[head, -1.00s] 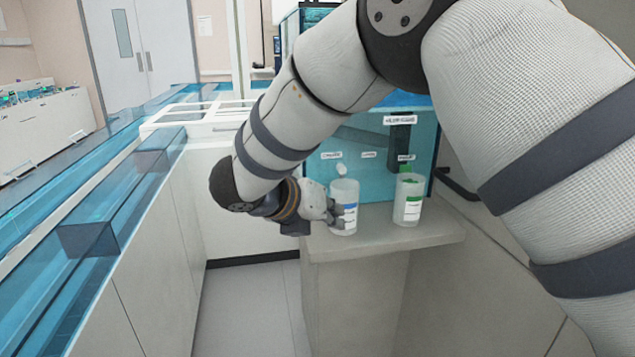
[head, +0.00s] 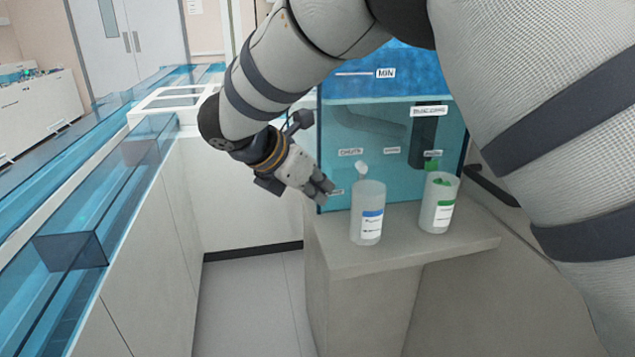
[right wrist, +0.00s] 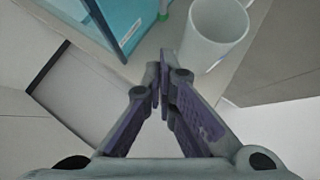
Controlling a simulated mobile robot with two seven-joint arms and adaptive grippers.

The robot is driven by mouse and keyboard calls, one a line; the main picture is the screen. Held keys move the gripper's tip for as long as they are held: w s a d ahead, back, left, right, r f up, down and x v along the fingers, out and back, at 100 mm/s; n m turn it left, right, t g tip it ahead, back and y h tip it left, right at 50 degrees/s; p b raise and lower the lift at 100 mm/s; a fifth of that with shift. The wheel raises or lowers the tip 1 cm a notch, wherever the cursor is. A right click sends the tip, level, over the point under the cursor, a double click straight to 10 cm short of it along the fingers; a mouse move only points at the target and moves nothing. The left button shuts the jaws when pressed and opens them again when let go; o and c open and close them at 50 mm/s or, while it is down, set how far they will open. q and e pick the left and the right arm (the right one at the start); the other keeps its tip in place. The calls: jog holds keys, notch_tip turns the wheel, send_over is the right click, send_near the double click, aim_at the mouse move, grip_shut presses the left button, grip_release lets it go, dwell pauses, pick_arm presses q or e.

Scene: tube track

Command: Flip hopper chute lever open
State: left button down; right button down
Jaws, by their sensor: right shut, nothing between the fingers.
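The hopper (head: 395,165) is a blue see-through box at the back of a grey ledge, with small white labels on its front. A small white piece (head: 361,168) shows under the left label, just above a cup; I cannot tell whether it is the chute lever. My left gripper is not in view.
The grey ledge (head: 420,252) has free room in front of the cups. A blue see-through track (head: 95,220) runs along the left.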

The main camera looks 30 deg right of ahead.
aim_at(344, 222)
jog(key=x, duration=0.6)
jog(key=shift+w+d+r, duration=0.1)
jog(key=shift+w+d, duration=0.15)
jog(key=shift+d, duration=0.35)
jog(key=shift+w+d+r, duration=0.15)
jog(key=shift+w+d, duration=0.1)
jog(key=shift+d, duration=0.3)
jog(key=shift+w+d, duration=0.2)
jog(key=shift+d, duration=0.4)
